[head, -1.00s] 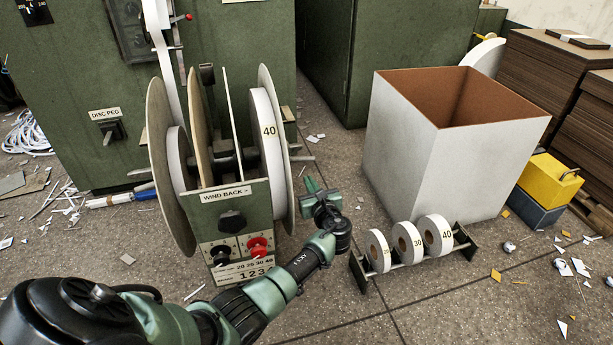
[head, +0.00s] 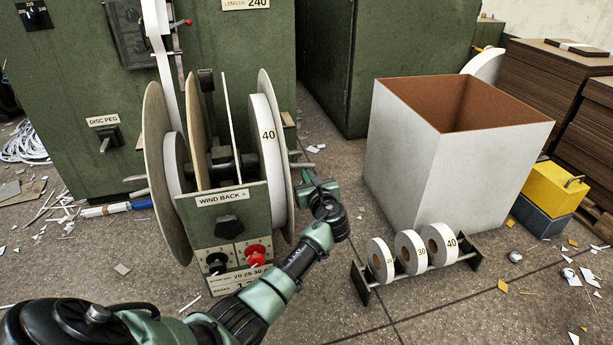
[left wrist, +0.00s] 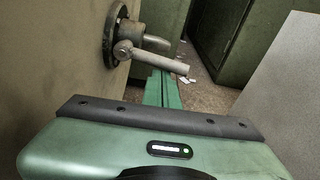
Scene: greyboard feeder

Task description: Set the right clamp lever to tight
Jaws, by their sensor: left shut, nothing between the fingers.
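The right clamp lever (head: 302,165) is a short pale metal bar sticking out to the right of the right-hand disc (head: 266,110) on the green feeder. In the left wrist view the lever (left wrist: 158,61) reaches out from a dark round hub on the disc's face, sloping slightly down to the right. My left gripper (head: 313,184) is shut and empty, just below the lever in the head view. Its green fingers (left wrist: 162,90) show just beyond and below the lever bar in the left wrist view; I cannot tell whether they touch it. My right gripper is out of view.
A rack (head: 364,285) with several numbered tape rolls stands on the floor to the right. Behind it is a large open white box (head: 410,160). Red and black knobs sit on the feeder's front panel (head: 233,238). Paper scraps litter the floor.

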